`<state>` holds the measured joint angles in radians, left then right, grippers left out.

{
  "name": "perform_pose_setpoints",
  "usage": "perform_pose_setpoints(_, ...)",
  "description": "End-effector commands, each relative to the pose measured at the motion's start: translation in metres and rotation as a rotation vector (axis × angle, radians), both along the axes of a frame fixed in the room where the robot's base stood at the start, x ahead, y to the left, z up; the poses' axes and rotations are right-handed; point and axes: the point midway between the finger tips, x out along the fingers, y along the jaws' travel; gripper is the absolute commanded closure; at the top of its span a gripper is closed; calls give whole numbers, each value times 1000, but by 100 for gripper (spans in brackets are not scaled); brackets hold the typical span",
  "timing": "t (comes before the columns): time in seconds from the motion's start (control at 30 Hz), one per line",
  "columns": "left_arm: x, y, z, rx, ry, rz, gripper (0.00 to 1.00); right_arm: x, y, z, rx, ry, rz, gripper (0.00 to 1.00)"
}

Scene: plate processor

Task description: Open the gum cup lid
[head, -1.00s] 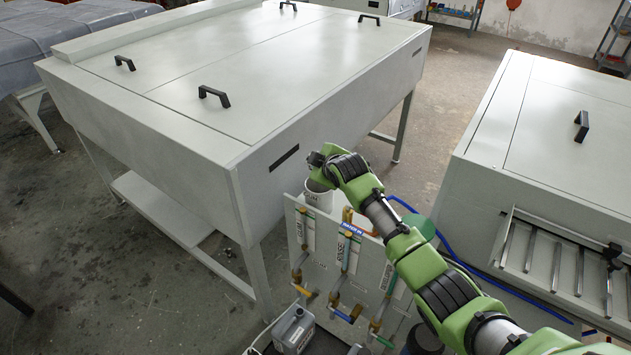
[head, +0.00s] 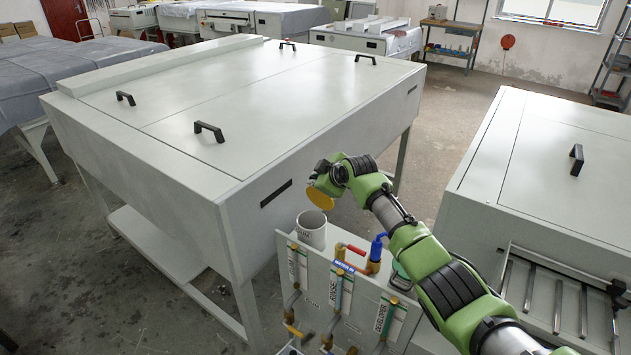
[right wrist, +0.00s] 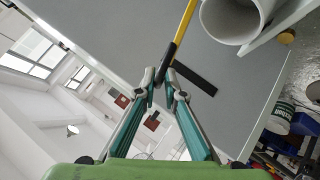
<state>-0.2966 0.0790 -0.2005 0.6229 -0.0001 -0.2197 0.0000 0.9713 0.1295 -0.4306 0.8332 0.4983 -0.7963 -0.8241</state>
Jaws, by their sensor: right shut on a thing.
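The gum cup (head: 311,231) is a white open-topped cup on the valve panel in the head view. Its open mouth also shows at the top of the right wrist view (right wrist: 225,30). The round yellow lid (head: 320,198) hangs tilted above the cup, apart from its rim. In the wrist view the lid (right wrist: 182,24) is seen edge-on with its dark knob towards my fingers. My right gripper (head: 322,176) is shut on the lid's knob; its fingertips (right wrist: 165,80) meet there in the wrist view. My left gripper is not in view.
The large grey processor (head: 240,190) stands left of and behind the cup. The valve panel (head: 350,310) with colored taps is below. Another grey machine (head: 530,150) stands at right. Open air surrounds the lid above the cup.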

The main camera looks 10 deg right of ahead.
Motion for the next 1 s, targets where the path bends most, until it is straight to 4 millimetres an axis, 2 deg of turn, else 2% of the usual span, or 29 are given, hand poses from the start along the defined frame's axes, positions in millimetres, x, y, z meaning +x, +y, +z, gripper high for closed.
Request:
perform_pose_setpoints(0.23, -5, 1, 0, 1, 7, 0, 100, 2, -3, 3, -7, -9, -2, 100)
perform_pose_setpoints(0.3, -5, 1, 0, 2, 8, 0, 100, 2, -3, 3, -7, -8, -2, 78)
perform_pose_setpoints(0.33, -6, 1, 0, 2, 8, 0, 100, 2, -3, 3, -5, -9, -2, 77)
perform_pose_setpoints(0.77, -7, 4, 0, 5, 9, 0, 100, -2, -2, 2, -1, -3, -1, 77)
perform_pose_setpoints(1.0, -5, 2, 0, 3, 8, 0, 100, -16, -6, 14, -1, -4, -1, 77)
